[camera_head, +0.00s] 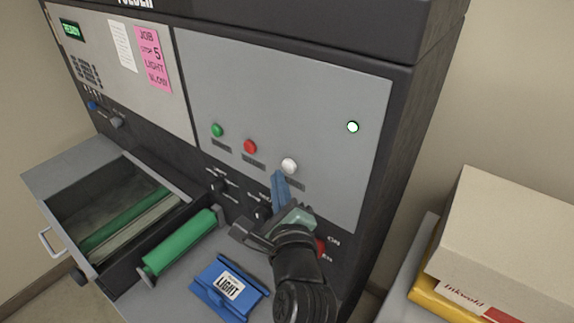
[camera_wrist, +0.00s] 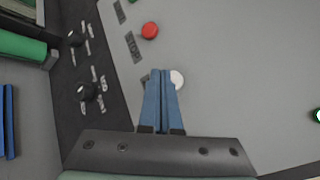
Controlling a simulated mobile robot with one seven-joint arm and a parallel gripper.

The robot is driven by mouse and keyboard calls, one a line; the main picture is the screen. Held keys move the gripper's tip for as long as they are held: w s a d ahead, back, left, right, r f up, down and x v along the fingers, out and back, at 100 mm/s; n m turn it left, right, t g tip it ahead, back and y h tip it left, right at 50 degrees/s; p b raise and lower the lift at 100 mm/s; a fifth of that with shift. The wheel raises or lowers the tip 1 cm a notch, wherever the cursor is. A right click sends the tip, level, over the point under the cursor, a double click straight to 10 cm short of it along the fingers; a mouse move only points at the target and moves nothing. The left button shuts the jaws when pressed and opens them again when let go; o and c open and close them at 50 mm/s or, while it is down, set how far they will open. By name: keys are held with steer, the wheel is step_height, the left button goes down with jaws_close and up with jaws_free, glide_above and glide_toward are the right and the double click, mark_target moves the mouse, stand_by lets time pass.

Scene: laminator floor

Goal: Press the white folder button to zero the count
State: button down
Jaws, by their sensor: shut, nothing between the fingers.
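The white button (camera_head: 289,166) sits on the grey front panel (camera_head: 300,90) of the folder, to the right of the red button (camera_head: 250,146) and the green button (camera_head: 217,130). In the wrist view the white button (camera_wrist: 177,79) shows just beyond and right of my fingertips, partly covered by them. My gripper (camera_head: 279,175) has its blue fingers shut together and empty, pointing at the panel just below the white button. I cannot tell whether the tips touch the panel. The red button (camera_wrist: 150,30) shows farther up in the wrist view.
Black knobs (camera_wrist: 87,91) line the dark strip. A lit round lamp (camera_head: 352,127) is at right. Boxes (camera_head: 510,240) stand at far right.

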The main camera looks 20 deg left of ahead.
steer(key=shift+s, duration=0.1)
steer(key=s+p, duration=0.1)
steer(key=s+a+p, duration=0.1)
steer(key=s, duration=0.1)
steer(key=s+p, duration=0.1)
steer(key=shift+s+a, duration=0.3)
steer(key=shift+a, duration=0.05)
stand_by(0.6)
steer(key=w+d+r+n+t+h+b, duration=0.1)
steer(key=d+r+n+t+b, duration=0.2)
steer(key=r+n, duration=0.5)
steer(key=w+d+r+n+t+h, duration=0.1)
steer(key=d+r+n+t, duration=0.25)
steer(key=r, duration=0.85)
steer(key=s+d+r+n+t+h+b, duration=0.1)
steer(key=s+d+r+n+h, duration=0.1)
steer(key=r, duration=0.4)
steer(key=s+d+r+n+t+h+b, duration=0.1)
steer(key=s+d+r+n+t, duration=0.1)
steer(key=s+d+r+n, duration=0.2)
steer(key=s+d+r+n+t+h+b, duration=0.1)
steer(key=s+d+r+n+t+h, duration=0.1)
steer(key=s+r, duration=0.4)
step_height(320, 180, up, 2)
steer(key=shift+d+r+n+h, duration=0.15)
steer(key=shift+d+n+h, duration=0.15)
steer(key=shift+d+n, duration=0.45)
